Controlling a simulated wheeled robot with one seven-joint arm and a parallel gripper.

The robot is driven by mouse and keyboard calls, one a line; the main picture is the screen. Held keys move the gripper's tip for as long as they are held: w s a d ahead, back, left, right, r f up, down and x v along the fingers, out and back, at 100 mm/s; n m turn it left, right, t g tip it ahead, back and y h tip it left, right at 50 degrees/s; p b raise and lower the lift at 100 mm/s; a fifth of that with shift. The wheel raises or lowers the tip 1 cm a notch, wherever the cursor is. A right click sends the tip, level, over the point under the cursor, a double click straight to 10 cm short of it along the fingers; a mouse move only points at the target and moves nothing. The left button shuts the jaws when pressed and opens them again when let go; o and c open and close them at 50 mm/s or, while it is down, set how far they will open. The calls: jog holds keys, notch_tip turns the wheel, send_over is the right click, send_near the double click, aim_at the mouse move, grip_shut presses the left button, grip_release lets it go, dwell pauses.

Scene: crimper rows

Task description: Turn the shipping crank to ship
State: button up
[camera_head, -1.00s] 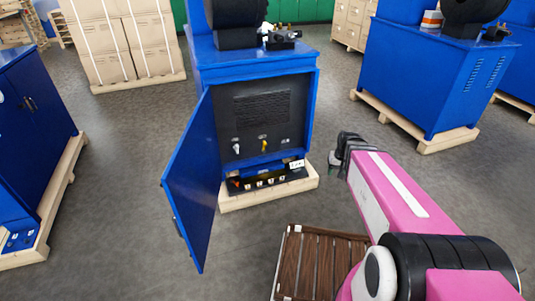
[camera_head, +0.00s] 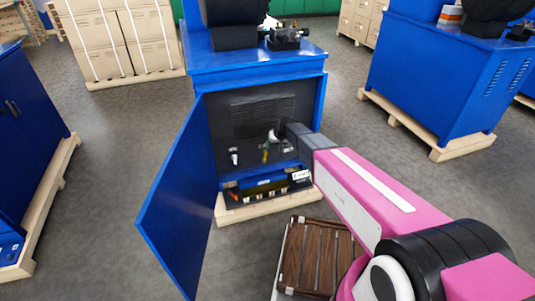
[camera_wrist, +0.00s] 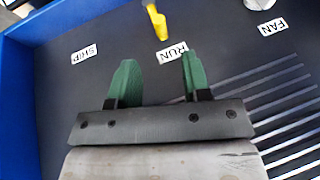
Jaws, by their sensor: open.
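A blue cabinet (camera_head: 320,100) stands open, with a dark panel (camera_head: 225,120) inside. The wrist view shows the labels SHIP (camera_wrist: 84,54), RUN (camera_wrist: 172,54) and FAN (camera_wrist: 272,27). A yellow handle (camera_wrist: 157,20) is beside RUN and a white knob (camera_wrist: 258,3) is beside FAN, cut by the frame edge. In the head view they are the yellow handle (camera_head: 265,154) and the white knob (camera_head: 234,156). I cannot make out a crank beside SHIP. My gripper (camera_wrist: 158,76) is open and empty in front of the panel, its green fingers below the SHIP and RUN labels in the wrist view.
The blue door (camera_head: 180,205) is swung open to the left. A ledge with small parts (camera_head: 265,187) lies below the panel. Vent slots (camera_wrist: 275,100) cut the panel. A brown slatted platform (camera_head: 318,255) lies in front. Other blue cabinets stand at both sides.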

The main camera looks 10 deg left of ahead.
jog(key=x, duration=0.8)
jog(key=shift+f, duration=0.3)
jog(key=shift+a, duration=0.1)
grip_shut()
